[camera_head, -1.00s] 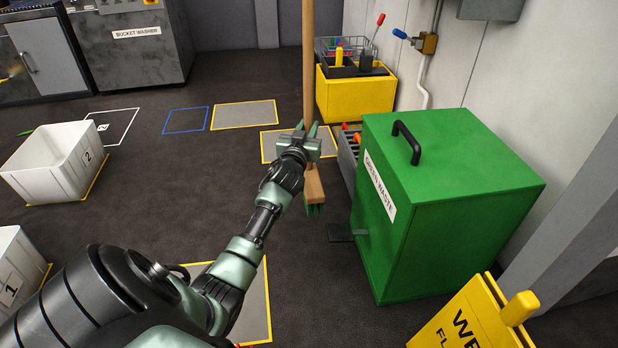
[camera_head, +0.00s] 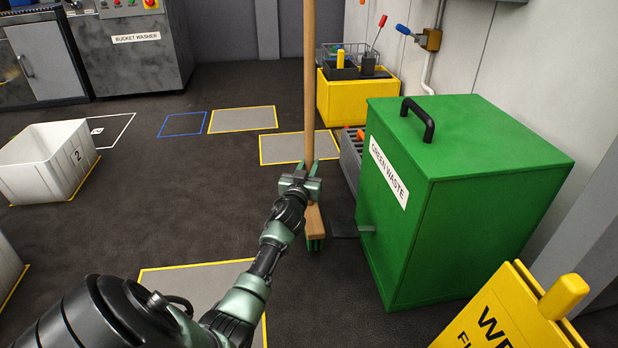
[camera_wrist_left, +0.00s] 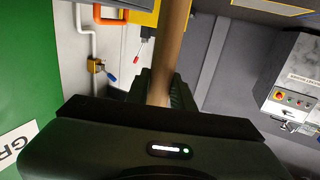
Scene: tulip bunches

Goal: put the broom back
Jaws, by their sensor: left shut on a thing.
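My left gripper (camera_head: 302,180) is shut on the lower part of the handle, a little above the head. In the left wrist view the handle (camera_wrist_left: 172,50) runs up between the fingers. The top of the handle is out of the head view. My right gripper is not in view.
A green waste box (camera_head: 455,200) stands just right of the broom, with its pedal (camera_head: 345,229) close to the bristles. A yellow wet-floor sign (camera_head: 510,315) is at lower right. A yellow tool crate (camera_head: 345,103) stands behind. White bins (camera_head: 40,165) are at left. Open floor lies left of the broom.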

